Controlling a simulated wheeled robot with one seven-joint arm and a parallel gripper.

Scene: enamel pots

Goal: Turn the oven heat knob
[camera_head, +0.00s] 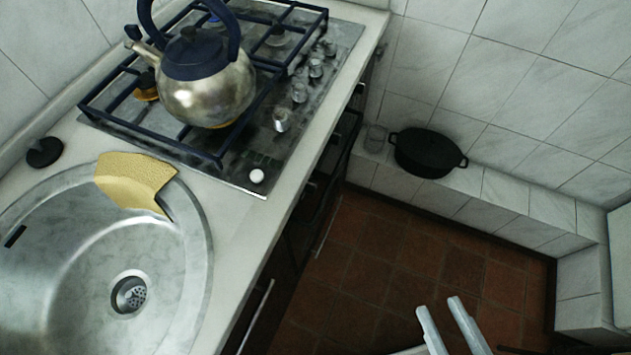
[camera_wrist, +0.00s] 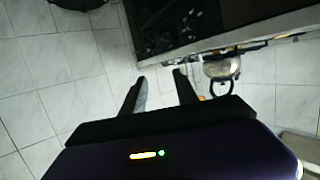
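Several round metal knobs (camera_head: 299,92) stand in a row along the right side of the gas hob (camera_head: 225,168) in the head view. A white round knob or button (camera_head: 257,176) is at the hob's near corner. The dark oven front below the counter edge is seen very obliquely, and I cannot make out a separate oven heat knob on it. My gripper (camera_head: 439,303) is over the floor, low and right of the counter, well apart from the knobs. Its two fingers are spread with nothing between them. In the wrist view, my gripper (camera_wrist: 160,77) points towards a dark panel (camera_wrist: 245,10).
A kettle (camera_head: 208,90) stands on the hob grate. A yellow cloth (camera_head: 135,182) lies over the rim of the round sink (camera_head: 60,265). A black pot (camera_head: 428,155) and a glass (camera_head: 375,138) sit on the tiled ledge. The tiled floor (camera_head: 400,250) is clear.

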